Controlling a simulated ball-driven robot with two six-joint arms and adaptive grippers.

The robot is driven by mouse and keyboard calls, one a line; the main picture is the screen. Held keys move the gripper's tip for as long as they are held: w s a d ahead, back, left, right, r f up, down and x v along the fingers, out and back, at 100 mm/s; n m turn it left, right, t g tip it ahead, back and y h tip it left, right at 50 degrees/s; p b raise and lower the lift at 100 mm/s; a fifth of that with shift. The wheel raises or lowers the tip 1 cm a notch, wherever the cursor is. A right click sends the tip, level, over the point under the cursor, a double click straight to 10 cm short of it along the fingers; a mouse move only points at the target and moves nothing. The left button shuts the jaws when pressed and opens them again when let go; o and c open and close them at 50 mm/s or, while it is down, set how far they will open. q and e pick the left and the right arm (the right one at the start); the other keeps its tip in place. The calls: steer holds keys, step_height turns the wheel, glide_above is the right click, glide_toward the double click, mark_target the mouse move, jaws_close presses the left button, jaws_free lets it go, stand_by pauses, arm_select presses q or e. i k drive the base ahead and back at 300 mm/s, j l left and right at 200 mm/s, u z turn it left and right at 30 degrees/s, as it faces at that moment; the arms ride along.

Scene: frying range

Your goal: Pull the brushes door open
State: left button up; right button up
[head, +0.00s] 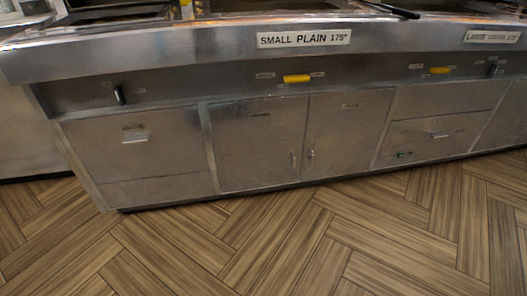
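A steel frying range fills the upper part of the head view. Two shut doors stand side by side in its lower front: a left door (252,150) and a right door (348,130). Each carries a small label near its top, too small to read, so I cannot tell which is the brushes door. The left door has a small upright handle (293,160) near its right edge. The right door has one (311,154) near its left edge. Neither of my grippers is in view.
A shut panel with a recessed pull (135,134) is left of the doors, and a drawer (435,134) is to the right. The wood-patterned floor (250,245) in front is clear.

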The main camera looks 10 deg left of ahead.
mark_target(258, 143)
steer(key=i+j+u, duration=0.25)
steer(key=i, duration=0.55)
steer(key=i+j+u, duration=0.1)
steer(key=i+u, duration=0.15)
steer(key=i, duration=0.55)
